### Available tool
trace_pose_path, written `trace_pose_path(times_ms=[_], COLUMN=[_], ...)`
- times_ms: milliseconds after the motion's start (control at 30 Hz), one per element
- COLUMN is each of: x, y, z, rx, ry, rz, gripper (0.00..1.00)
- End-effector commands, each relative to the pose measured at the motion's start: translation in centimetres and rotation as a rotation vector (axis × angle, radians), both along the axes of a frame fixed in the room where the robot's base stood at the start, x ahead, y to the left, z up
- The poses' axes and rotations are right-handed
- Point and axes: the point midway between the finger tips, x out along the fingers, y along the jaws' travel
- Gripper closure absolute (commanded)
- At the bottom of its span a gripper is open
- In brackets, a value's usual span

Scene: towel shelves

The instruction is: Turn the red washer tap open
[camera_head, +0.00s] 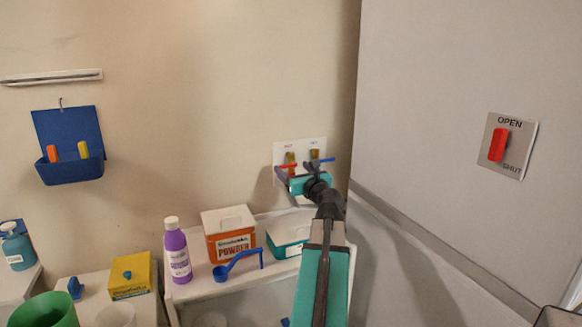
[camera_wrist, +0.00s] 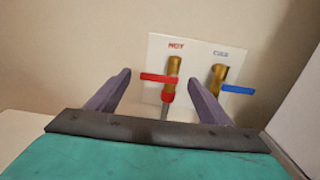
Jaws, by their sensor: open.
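The red tap lever (camera_wrist: 158,78) lies roughly level across a brass valve (camera_wrist: 174,66) under the word HOT on a white wall plate (camera_wrist: 160,48). A red collar (camera_wrist: 168,96) and a grey stem sit below it. My gripper (camera_wrist: 160,80) is open, with its purple fingers either side of the red lever in the wrist view. I cannot tell whether a finger touches it. In the head view my gripper (camera_head: 297,172) is at the plate (camera_head: 280,150) and partly hides the valves. The red lever (camera_head: 288,166) shows only as a small strip there.
A blue lever (camera_wrist: 237,89) on a second brass valve is close to my right finger. Below are a POWDER box (camera_head: 231,246), a teal box (camera_head: 288,236), a purple bottle (camera_head: 177,252) and a blue scoop (camera_head: 238,264). A red OPEN/SHUT handle (camera_head: 498,144) is on the right panel.

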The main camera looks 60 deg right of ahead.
Motion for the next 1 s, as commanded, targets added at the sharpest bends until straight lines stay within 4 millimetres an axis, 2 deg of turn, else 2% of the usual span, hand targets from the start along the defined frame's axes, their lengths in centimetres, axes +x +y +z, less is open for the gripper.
trace_pose_path(times_ms=[300,700,767,967,1000], x=[2.0,2.2,2.2,2.2,2.2], y=[-1.6,-1.7,-1.7,-1.8,-1.8], z=[0.0,0.0,0.0,0.0,0.0], rx=[0.001,0.000,0.000,0.000,0.000], ry=[0.001,0.000,0.000,0.000,0.000], rz=[0.000,-0.001,-0.001,-0.002,-0.002], gripper=[0.27,0.27,0.33,0.67,0.67])
